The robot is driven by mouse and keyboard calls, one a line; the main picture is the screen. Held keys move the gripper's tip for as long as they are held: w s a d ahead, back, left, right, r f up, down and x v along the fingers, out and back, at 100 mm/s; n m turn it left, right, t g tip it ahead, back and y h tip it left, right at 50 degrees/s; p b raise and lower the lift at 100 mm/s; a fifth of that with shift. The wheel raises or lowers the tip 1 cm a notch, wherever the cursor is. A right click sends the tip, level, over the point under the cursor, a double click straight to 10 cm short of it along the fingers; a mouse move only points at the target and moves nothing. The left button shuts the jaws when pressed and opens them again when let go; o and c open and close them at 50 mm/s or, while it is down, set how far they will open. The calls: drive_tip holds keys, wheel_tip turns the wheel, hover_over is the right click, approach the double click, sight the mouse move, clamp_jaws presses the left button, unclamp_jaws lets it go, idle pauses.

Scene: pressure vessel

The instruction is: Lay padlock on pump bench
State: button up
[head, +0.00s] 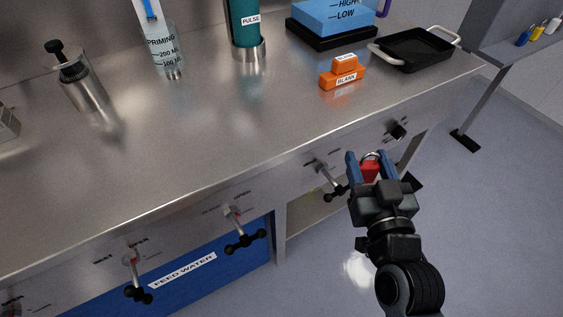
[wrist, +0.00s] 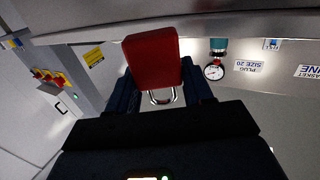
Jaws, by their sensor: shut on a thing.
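A red padlock (head: 370,172) is held between the blue fingers of my gripper (head: 368,162). In the wrist view the padlock (wrist: 153,58) shows its red body and metal shackle, with a finger on each side. My gripper is shut on it, in front of the bench's front panel. The pump bench (head: 200,135) has a bare steel top that fills the middle and left of the head view. The padlock is apart from the bench top.
An orange block labelled BLANK (head: 341,77), a black tray (head: 415,48), a blue container (head: 333,18) and a priming cylinder (head: 165,50) stand on the bench. Valve handles (head: 245,240) stick out from its front. The middle of the top is clear.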

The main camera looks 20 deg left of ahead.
drive_tip(key=s+a+r+n+g+y, duration=0.2)
drive_tip(key=s+a+r+y, duration=0.1)
drive_tip(key=s+a+r, duration=0.2)
drive_tip(key=s+a+r+n+g+y, duration=0.2)
drive_tip(key=s+a+r, duration=0.3)
drive_tip(key=r, duration=0.5)
drive_tip(key=a+n+y, duration=0.1)
drive_tip(key=a, duration=0.1)
drive_tip(key=shift+a+r+g, duration=0.15)
drive_tip(key=shift+a+g, duration=0.2)
drive_tip(key=shift+g, duration=0.05)
drive_tip(key=a+f, duration=0.2)
drive_tip(key=a, duration=0.1)
drive_tip(key=a+f, duration=0.2)
drive_tip(key=a, duration=0.2)
drive_tip(key=a+f, duration=0.3)
drive_tip(key=a, duration=0.1)
drive_tip(key=shift+a+p, duration=0.25)
drive_tip(key=shift+p, duration=0.15)
drive_tip(key=shift+f, duration=1.8)
drive_tip(key=shift+f, duration=0.1)
drive_tip(key=shift+f, duration=0.15)
drive_tip(key=o, duration=1.2)
